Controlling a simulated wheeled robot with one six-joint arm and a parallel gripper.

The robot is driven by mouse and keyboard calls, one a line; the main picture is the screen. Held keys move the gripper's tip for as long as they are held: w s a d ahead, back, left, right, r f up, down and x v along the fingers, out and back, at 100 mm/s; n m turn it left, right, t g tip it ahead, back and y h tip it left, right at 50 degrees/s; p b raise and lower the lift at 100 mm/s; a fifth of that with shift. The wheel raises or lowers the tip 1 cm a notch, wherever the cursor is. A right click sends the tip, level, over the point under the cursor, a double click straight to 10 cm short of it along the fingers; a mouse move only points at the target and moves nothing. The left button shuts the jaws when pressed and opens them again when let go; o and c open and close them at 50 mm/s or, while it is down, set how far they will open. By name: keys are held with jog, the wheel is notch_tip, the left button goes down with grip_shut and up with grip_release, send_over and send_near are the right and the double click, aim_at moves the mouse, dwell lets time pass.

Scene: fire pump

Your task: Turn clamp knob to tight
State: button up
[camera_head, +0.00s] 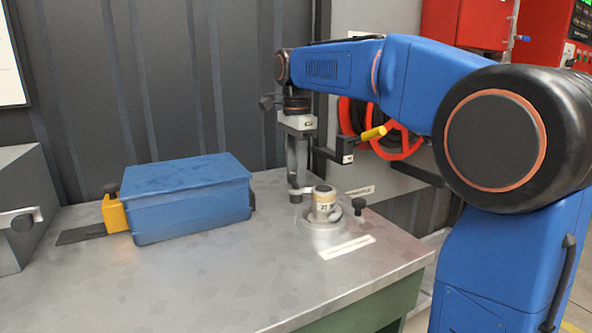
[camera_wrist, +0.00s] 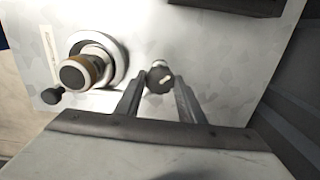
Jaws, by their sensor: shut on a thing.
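The dark clamp knob (camera_wrist: 159,80) with a pale mark on top sits between the two fingers of my gripper (camera_wrist: 158,92) in the wrist view. In the head view my gripper (camera_head: 297,184) points down at the metal bench, and its fingers are shut on the knob, which they largely hide there. A pale cylinder (camera_head: 324,206) with a label and a tan band stands on a round base beside the knob. It also shows in the wrist view (camera_wrist: 80,72).
A second small black knob (camera_head: 359,206) stands right of the cylinder. A blue box (camera_head: 190,200) with a yellow clip lies left on the bench (camera_head: 240,290). A red wheel (camera_head: 398,145) and a yellow-handled lever (camera_head: 373,133) are behind. The bench front is clear.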

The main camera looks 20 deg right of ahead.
jog(key=m, duration=0.4)
jog(key=shift+m, duration=2.2)
jog(key=o, duration=1)
jog(key=shift+o, duration=0.2)
jog(key=shift+r, duration=0.15)
notch_tip(320, 180, up, 17)
jog(key=shift+r, duration=0.1)
